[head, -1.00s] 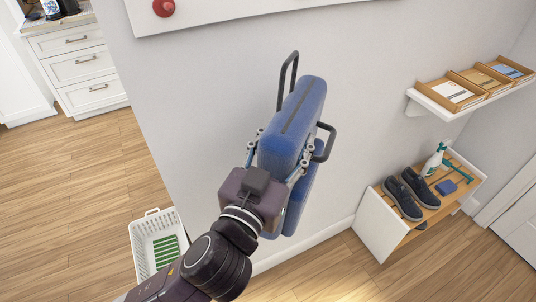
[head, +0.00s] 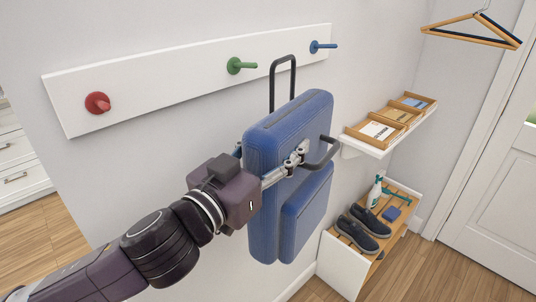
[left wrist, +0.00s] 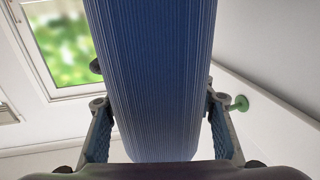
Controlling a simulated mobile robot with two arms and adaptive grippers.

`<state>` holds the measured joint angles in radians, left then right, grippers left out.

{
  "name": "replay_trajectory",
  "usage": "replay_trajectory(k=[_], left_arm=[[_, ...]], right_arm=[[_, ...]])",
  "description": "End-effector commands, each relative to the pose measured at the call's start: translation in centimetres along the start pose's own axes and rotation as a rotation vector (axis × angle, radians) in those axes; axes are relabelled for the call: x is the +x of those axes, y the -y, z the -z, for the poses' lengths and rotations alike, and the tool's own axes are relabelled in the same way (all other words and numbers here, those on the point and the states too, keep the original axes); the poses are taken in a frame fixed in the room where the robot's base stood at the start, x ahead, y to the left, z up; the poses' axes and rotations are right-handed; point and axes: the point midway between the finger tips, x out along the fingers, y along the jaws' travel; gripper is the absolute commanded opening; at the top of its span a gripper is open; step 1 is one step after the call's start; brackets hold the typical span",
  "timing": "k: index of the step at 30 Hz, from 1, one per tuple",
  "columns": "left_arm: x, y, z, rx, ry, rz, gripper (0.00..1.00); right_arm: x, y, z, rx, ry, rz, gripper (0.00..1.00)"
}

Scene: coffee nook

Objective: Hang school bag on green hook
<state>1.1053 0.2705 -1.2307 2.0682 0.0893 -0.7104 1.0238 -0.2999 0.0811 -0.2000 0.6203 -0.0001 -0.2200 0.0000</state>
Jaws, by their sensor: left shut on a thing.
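The blue school bag (head: 290,130) hangs upright in my left gripper (head: 270,172), which is shut on its body. A dark loop handle (head: 283,64) stands up from its top, and another dark handle is on its side. The green hook (head: 240,66) is on a white wall board, up and left of the bag's loop; the loop is apart from it. In the left wrist view the bag (left wrist: 155,80) fills the middle between the fingers, and the green hook (left wrist: 238,104) shows at the right. My right gripper is not in view.
The white board (head: 180,80) also carries a red hook (head: 97,103) at left and a blue hook (head: 322,46) at right. A wall shelf (head: 372,139) with trays and a shoe cabinet (head: 340,262) stand to the right. A hanger (head: 470,30) hangs at upper right.

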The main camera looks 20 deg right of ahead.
Motion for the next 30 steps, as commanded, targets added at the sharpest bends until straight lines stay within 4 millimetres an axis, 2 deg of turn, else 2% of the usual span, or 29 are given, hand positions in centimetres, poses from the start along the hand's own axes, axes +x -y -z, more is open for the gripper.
replay_trajectory(k=[1, 30], left_arm=[[0.1, -0.1, 0.7, 0.004, -0.011, -0.006, 0.00], [0.9, 4.4, 0.2, 0.005, -0.010, -0.004, 0.00]], right_arm=[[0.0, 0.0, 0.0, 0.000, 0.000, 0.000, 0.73], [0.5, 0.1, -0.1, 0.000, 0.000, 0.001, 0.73]])
